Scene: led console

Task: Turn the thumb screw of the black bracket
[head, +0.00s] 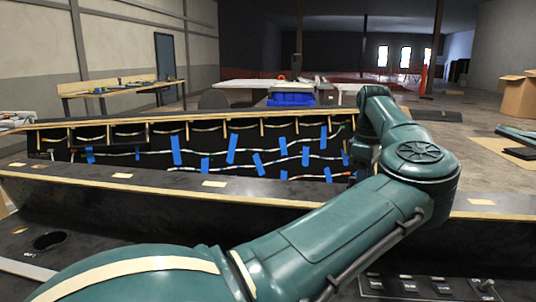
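A large green arm of mine comes in from the lower left, bends at the right of the head view and reaches away toward the console. Its far end drops behind its own links near the console's back panel, and I cannot make out gripper fingers there. My other arm and its gripper do not show. I cannot pick out the black bracket or its thumb screw. A small metallic knob or lever (486,285) stands at the lower right, but I cannot tell what it belongs to.
The long dark console (120,196) spans the view, with LED strips and blue tape (232,149) along its inside. Black switches (409,285) sit at the lower right. A round hole (49,241) is at the left. A blue bin (291,98) and workbench (120,90) stand behind.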

